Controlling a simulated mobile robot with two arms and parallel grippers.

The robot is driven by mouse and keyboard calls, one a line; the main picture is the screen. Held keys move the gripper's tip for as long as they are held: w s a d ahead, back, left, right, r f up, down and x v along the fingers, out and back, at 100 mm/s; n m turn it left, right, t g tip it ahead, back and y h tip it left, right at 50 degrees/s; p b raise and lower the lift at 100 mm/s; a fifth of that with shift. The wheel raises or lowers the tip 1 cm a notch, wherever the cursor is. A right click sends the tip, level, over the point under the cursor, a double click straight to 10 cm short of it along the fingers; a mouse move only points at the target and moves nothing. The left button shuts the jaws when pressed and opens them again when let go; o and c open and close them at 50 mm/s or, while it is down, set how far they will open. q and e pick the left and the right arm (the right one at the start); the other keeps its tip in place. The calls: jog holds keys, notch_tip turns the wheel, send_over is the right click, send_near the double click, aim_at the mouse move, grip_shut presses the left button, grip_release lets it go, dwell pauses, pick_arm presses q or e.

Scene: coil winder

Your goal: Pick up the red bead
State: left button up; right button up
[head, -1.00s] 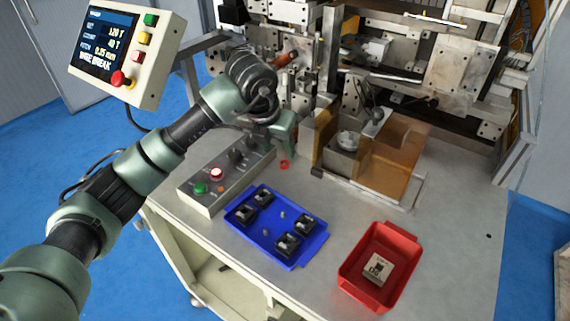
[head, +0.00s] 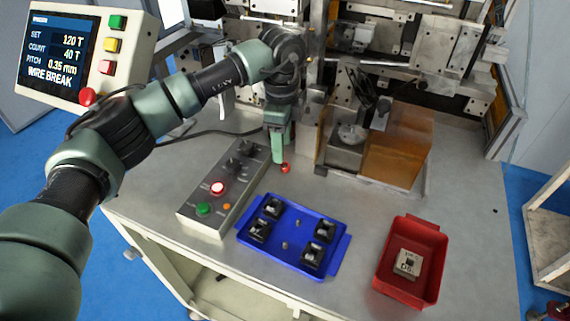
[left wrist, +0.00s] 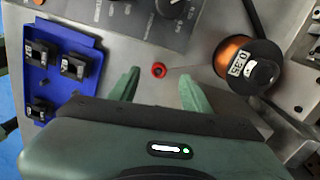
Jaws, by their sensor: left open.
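A small red bead (head: 285,168) lies on the grey bench top, just right of the control box. In the left wrist view the red bead (left wrist: 158,70) shows a dark hole, and a thin line runs right from it towards a copper wire spool (left wrist: 240,62). My left gripper (head: 279,156) points down just behind the bead in the head view. Its green fingers (left wrist: 163,82) are apart and empty in the left wrist view, with the bead a little beyond and between their tips. My right gripper is not in view.
A control box (head: 222,190) with buttons and knobs stands left of the bead. A blue tray (head: 328,225) with several black parts and a red bin (head: 430,262) stand in front. An amber-covered fixture (head: 400,150) is at the right. Machinery rises behind.

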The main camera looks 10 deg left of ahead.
aim_at(286, 165)
pick_arm(q)
jog(key=f+p, duration=0.1)
jog(key=f, duration=0.1)
jog(key=d+f+p, duration=0.1)
jog(key=f, duration=0.1)
jog(key=shift+f, duration=0.8)
grip_shut()
